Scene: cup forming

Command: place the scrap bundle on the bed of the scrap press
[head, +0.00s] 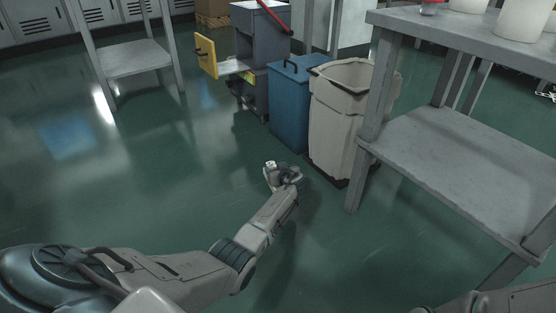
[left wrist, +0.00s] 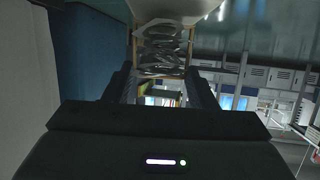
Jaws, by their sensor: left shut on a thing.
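My left gripper (head: 274,172) is over the open floor, in front of the blue bin and apart from the press. In the left wrist view its two fingers (left wrist: 162,88) are shut on the scrap bundle (left wrist: 160,50), a crumpled, shiny grey block. In the head view the bundle is too small and too covered by the gripper to make out clearly. The scrap press (head: 263,35) is a grey machine at the back with its yellow door (head: 206,55) swung open to the left. Its light bed (head: 232,66) shows beside the door. My right gripper is out of view.
A blue lidded bin (head: 289,105) and a beige bin (head: 343,125) stand in a row in front of the press, to the right. A grey table (head: 455,160) with white containers fills the right side. A grey stand (head: 135,58) is at upper left. The green floor between is clear.

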